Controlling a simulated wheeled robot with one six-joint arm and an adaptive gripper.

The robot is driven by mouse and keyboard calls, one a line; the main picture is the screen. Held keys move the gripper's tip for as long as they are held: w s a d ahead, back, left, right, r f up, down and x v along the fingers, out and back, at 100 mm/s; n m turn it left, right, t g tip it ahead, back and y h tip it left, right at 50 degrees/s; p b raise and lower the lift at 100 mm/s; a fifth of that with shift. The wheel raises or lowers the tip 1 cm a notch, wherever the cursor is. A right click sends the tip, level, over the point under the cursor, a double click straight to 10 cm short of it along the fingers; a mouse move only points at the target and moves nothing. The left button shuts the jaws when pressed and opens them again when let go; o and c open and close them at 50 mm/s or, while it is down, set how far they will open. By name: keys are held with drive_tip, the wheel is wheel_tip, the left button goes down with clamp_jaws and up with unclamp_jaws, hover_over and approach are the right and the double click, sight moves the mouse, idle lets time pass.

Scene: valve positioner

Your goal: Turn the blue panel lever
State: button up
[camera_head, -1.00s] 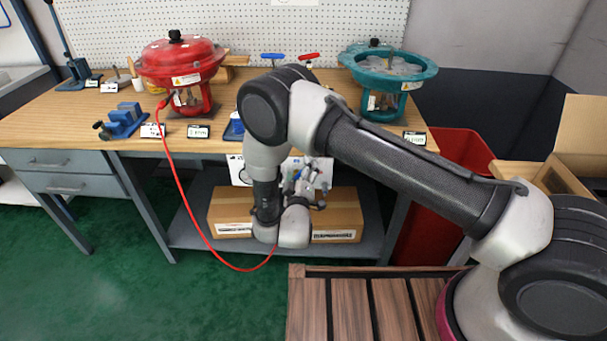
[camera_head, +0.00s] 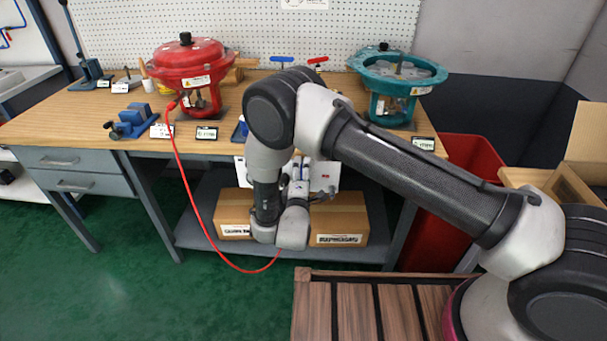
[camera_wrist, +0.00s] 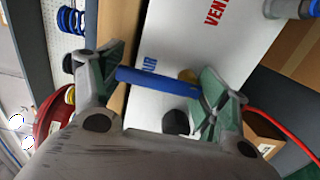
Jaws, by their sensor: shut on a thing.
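The blue panel lever (camera_wrist: 150,80) is a blue bar in front of a white panel (camera_wrist: 185,45) in the wrist view. My gripper (camera_wrist: 162,78) is shut on the lever, with one finger at each end of the bar. The panel bears "VENT" in red and blue lettering partly hidden behind the lever. In the head view the white panel (camera_head: 325,177) hangs under the bench top, and my gripper (camera_head: 299,172) is in front of it. The lever cannot be made out clearly there.
The workbench (camera_head: 85,115) carries a red actuator (camera_head: 190,65) and a teal actuator (camera_head: 395,80). A red hose (camera_head: 196,215) loops down near my wrist. Cardboard boxes (camera_head: 345,220) lie on the lower shelf, behind my wrist. A red bin (camera_head: 440,220) stands to the right.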

drive_tip(key=shift+a, duration=0.1)
idle(0.4)
drive_tip(key=o, duration=1.5)
drive_tip(key=shift+c, duration=0.2)
drive_tip(key=s, duration=1.2)
drive_tip(key=shift+a, duration=0.15)
